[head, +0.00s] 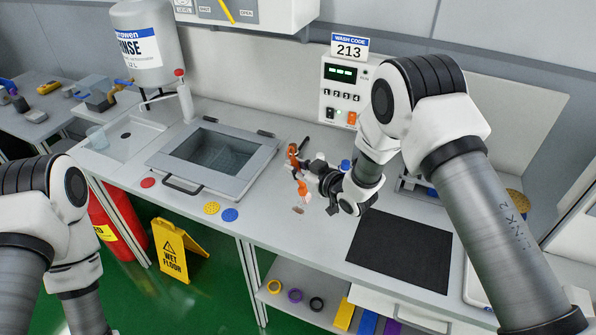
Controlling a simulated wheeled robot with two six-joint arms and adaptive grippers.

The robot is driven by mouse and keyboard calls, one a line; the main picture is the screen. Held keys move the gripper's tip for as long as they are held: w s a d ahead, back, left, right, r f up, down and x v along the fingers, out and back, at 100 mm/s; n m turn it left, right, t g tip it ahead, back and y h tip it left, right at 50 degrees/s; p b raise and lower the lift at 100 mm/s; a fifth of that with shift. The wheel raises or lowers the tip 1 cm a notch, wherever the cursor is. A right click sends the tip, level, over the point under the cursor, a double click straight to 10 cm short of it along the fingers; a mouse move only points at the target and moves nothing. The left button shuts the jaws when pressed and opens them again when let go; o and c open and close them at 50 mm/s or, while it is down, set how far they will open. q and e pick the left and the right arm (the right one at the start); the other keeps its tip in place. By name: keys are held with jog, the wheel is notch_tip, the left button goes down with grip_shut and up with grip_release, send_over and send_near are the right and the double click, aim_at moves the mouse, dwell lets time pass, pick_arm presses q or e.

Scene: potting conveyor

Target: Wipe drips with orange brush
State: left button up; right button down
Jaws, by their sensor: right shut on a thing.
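My right gripper (302,172) is shut on the orange brush (294,157), above the front part of the grey counter (255,207), right of the sink. Orange parts of the brush show above and below the dark fingers; the gripper hides its middle. The lower end with a pale tip (305,198) points down towards the counter. A small brown drip mark (298,210) lies just below it. I cannot tell whether the tip touches the counter. My left arm shows at the lower left, but its gripper is out of the picture.
A sink with a grey lid frame (255,165) is left of the brush. Red, yellow and blue discs (230,214) lie along the front edge. A black mat (400,250) lies to the right. A control box (342,95) stands behind. A wet-floor sign (178,250) stands below.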

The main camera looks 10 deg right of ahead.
notch_tip(320, 180, up, 3)
jog(key=shift+d+r+p, duration=0.1)
jog(key=shift+p, duration=0.6)
jog(key=shift+r, duration=0.25)
pick_arm(q)
jog(key=shift+s+d+r, duration=0.15)
jog(key=shift+s+r, duration=0.15)
jog(key=shift+r, duration=0.2)
jog(key=shift+s+d+r, duration=0.1)
jog(key=shift+s+r, duration=0.15)
jog(key=shift+r, duration=0.25)
pick_arm(e)
jog(key=shift+f, duration=0.1)
